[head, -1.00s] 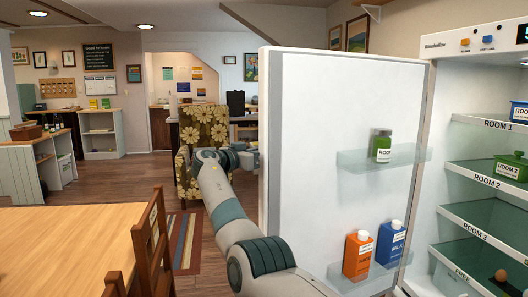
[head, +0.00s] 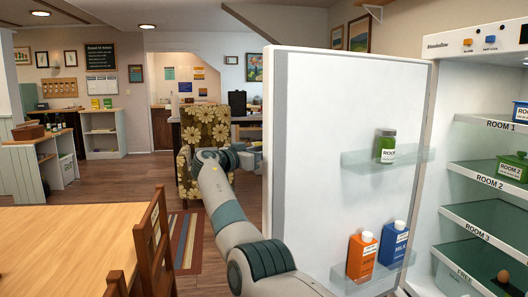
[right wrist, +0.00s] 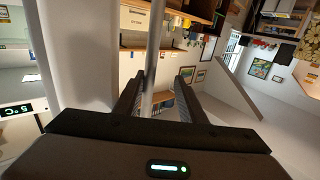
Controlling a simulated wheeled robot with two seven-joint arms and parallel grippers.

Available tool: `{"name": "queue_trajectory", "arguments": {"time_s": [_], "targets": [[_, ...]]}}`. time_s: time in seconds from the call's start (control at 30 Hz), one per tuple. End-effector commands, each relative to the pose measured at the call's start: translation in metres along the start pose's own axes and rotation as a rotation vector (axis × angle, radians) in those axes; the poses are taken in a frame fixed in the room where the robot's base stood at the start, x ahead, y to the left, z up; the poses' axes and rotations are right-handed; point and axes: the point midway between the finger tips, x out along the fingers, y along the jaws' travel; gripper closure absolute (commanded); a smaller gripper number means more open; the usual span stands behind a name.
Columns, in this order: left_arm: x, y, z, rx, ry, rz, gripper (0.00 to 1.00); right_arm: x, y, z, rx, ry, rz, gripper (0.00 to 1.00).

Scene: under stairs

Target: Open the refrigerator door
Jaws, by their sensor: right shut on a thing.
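The refrigerator door (head: 320,130) stands wide open in the head view, its inner side facing me. The fridge interior (head: 440,200) shows at the right, with several labelled shelves. My right arm rises from the bottom of the head view to the door's free edge; its fingertips are hidden behind the door there. In the right wrist view my right gripper (right wrist: 162,80) has its fingers on either side of the long pale door handle (right wrist: 154,50) and is shut on it. My left gripper is not in view.
Door shelves hold a green jar (head: 386,146), an orange carton (head: 362,256) and a blue carton (head: 392,244). A wooden table (head: 70,240) and chair (head: 154,240) stand at the left. A floral armchair (head: 206,135) is behind the arm. Some floor between is clear.

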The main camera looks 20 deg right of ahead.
Motion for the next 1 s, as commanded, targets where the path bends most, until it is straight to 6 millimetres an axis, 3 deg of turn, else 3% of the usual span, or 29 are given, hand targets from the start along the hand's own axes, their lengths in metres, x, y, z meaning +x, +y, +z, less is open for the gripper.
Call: {"name": "queue_trajectory", "arguments": {"time_s": [0.03,0.17,0.7,1.0], "targets": [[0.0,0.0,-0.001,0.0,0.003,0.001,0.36,-0.003,-0.007,-0.009,0.001,0.018,-0.034,0.69],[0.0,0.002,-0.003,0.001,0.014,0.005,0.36,-0.019,-0.008,-0.009,0.003,0.017,-0.034,0.69],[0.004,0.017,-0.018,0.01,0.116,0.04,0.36,-0.129,-0.007,-0.003,0.001,0.009,-0.02,0.69],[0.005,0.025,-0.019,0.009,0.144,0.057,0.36,-0.171,-0.004,-0.003,0.0,0.005,-0.006,0.69]]}}
